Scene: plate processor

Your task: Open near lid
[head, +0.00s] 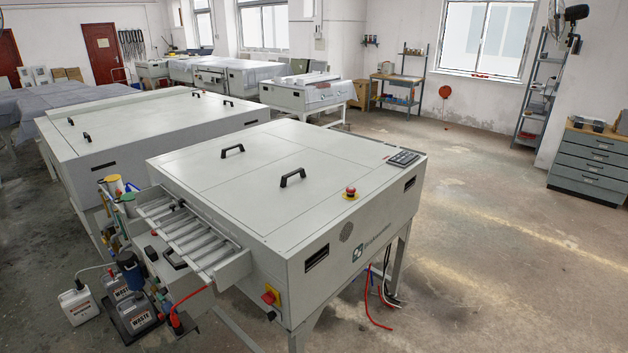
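The plate processor (365,215) is a large light grey box on legs in the middle of the head view. Its top has flat lid panels split by thin seams. The near lid (262,192) lies flat and looks closed, with a black handle (293,177) standing on the top. A second black handle (232,151) sits farther back and to the left. Neither of my grippers shows in this view.
A red emergency button (351,192) and a keypad (403,158) are on the processor's top. A roller tray (190,235) juts out at its left. Waste canisters (137,316) stand on the floor. Another grey machine (130,135) is behind left.

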